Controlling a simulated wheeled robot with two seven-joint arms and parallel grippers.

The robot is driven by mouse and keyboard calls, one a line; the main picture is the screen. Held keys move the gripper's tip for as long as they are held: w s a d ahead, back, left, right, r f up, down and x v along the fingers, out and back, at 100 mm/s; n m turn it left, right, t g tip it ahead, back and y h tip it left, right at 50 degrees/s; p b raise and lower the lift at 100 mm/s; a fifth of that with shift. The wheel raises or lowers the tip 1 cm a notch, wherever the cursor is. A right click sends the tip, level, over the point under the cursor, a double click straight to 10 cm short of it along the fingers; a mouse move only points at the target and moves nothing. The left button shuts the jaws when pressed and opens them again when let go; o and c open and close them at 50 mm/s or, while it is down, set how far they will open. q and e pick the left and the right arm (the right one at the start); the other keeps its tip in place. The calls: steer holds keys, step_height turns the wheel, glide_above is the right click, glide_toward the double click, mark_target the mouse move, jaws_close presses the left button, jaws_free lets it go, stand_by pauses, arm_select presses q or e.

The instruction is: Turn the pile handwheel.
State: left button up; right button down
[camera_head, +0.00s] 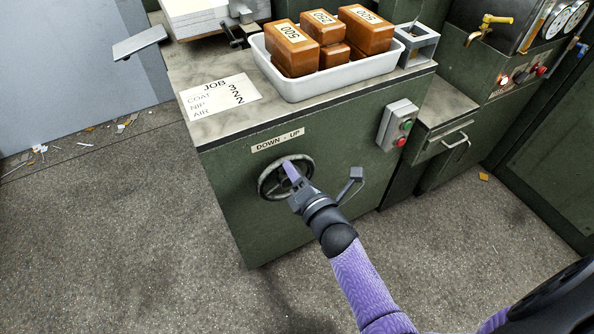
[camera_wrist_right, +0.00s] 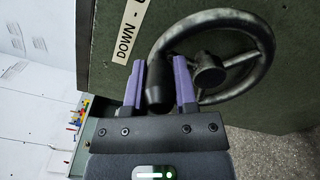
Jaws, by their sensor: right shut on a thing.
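The pile handwheel (camera_head: 268,184) is a dark grey spoked wheel on the front of the green cabinet, under a "DOWN - UP" label (camera_head: 277,140). In the right wrist view the handwheel (camera_wrist_right: 262,45) fills the upper right, with its hub and spokes plain. My right gripper (camera_head: 290,170) is at the wheel's upper right in the head view. Its purple fingers (camera_wrist_right: 162,82) are on either side of the wheel's dark handle (camera_wrist_right: 157,88) and shut on it. Part of the wheel is hidden behind the gripper. My left gripper is not in view.
On the cabinet top are a white tray (camera_head: 325,88) of orange-brown weight blocks and a job card (camera_head: 220,95). The floor in front (camera_head: 180,250) is clear.

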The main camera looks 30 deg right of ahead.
steer(key=shift+a, duration=0.1)
steer(key=shift+c, duration=2.2)
jaws_free()
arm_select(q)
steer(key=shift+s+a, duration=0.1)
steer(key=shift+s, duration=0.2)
arm_select(e)
steer(key=shift+o, duration=0.2)
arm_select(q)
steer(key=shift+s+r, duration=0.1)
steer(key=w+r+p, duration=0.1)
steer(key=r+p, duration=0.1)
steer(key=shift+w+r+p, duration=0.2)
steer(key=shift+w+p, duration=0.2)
arm_select(e)
steer(key=s, duration=1)
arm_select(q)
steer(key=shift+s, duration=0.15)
arm_select(e)
steer(key=shift+d, duration=0.2)
